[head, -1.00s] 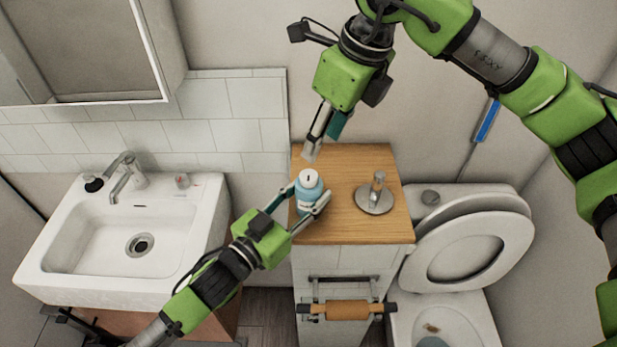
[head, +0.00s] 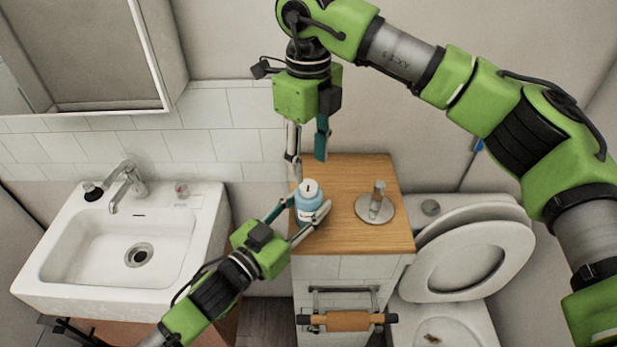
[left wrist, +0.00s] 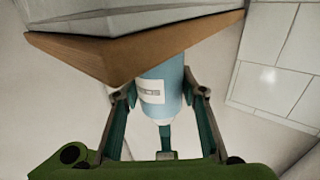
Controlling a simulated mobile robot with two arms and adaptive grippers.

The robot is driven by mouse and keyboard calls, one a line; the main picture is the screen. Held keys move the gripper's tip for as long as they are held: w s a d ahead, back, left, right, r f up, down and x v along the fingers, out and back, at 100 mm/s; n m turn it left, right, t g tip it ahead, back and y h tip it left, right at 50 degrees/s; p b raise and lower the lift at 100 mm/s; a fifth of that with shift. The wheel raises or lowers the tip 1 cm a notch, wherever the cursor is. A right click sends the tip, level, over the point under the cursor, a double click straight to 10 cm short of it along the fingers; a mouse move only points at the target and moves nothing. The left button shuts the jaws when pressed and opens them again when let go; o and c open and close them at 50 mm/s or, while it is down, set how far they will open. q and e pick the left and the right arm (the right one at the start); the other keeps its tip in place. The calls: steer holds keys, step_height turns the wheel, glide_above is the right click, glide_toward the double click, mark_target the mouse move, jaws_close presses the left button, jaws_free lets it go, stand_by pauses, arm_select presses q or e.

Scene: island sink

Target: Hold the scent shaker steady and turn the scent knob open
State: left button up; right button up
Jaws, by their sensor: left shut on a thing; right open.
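The scent shaker (head: 308,205) is a light blue bottle standing on the wooden cabinet top near its left edge. Its white scent knob (head: 309,188) is on top and has a small dark mark. My left gripper (head: 301,222) is shut around the bottle's body from the lower left. In the left wrist view the bottle (left wrist: 168,85), with a white label, sits between the two fingers. My right gripper (head: 307,158) is open and empty, pointing down above and just behind the knob. Its fingers appear apart from the knob.
A metal holder on a round base (head: 375,207) stands right of the bottle on the wooden top (head: 360,168). A sink (head: 170,240) is at left, a toilet (head: 470,265) at right.

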mark_target(308, 184)
steer(key=shift+f, duration=2.7)
steer(key=c, duration=1.1)
